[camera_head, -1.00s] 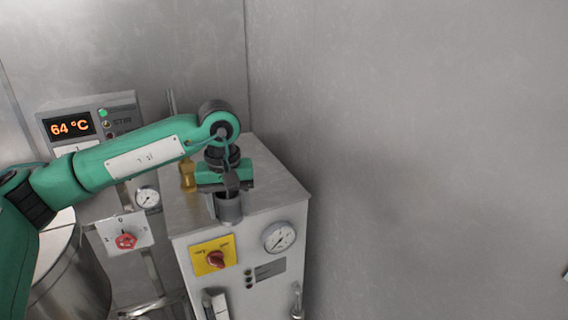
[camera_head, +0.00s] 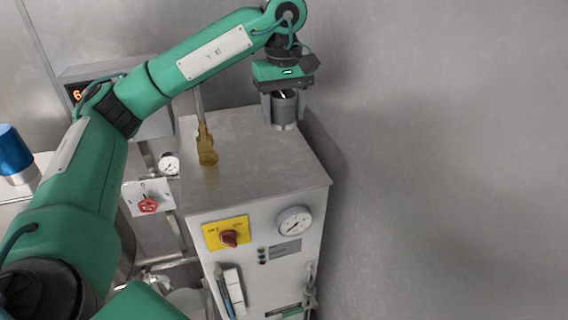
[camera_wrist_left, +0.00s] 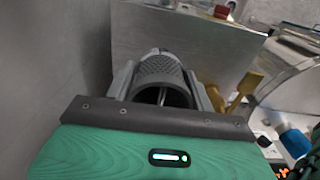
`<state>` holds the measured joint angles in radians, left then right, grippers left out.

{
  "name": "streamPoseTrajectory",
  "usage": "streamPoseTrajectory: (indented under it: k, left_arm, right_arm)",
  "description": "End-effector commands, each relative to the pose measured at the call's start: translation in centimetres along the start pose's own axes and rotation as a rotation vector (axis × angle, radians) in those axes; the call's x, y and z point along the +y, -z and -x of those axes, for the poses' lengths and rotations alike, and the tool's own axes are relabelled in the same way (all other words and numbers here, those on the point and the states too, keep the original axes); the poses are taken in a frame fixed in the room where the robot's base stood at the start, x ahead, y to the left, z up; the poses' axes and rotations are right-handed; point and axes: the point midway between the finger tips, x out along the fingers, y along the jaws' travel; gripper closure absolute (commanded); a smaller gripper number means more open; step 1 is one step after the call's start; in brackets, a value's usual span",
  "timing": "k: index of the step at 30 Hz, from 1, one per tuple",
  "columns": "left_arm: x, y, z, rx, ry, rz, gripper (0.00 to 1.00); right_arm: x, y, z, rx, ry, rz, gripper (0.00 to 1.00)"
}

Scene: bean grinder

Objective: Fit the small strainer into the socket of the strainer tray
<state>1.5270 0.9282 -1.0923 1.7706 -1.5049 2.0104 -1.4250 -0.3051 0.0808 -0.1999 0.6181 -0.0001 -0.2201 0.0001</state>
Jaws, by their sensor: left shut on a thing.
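My left gripper (camera_head: 284,108) is shut on a small grey cylinder, which I take to be the small strainer (camera_head: 286,112). It is over the back right part of a steel cabinet's top. I cannot tell whether the cylinder touches the top. In the left wrist view the strainer (camera_wrist_left: 162,70) sits between the two fingers of the gripper (camera_wrist_left: 160,90), with a dotted, mesh-like wall and a dark open end facing the camera. I cannot make out the strainer tray or its socket. My right gripper is not in view.
The steel cabinet (camera_head: 245,180) has a yellow switch plate (camera_head: 226,234) and a gauge (camera_head: 295,222) on its front. A blue-topped cylinder (camera_head: 14,152) is far left. The grey wall is close on the right.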

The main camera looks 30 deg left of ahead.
Motion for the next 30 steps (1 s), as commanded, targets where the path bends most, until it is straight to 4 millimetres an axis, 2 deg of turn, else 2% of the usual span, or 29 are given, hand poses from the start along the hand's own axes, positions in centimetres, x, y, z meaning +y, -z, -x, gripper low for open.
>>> streamPoseTrajectory:
  k: [3,18,30]
  left_arm:
    - [0.0,-0.1,-2.0,-0.003,0.003,-0.002,0.70]
    - [-0.1,-0.1,-9.1,-0.003,0.003,-0.001,0.70]
    - [-0.1,-0.1,-12.4,-0.002,0.002,-0.001,0.70]
  right_arm:
    - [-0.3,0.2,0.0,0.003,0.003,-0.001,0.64]
    - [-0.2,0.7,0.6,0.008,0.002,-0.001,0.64]
    - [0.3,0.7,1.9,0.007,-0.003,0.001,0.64]
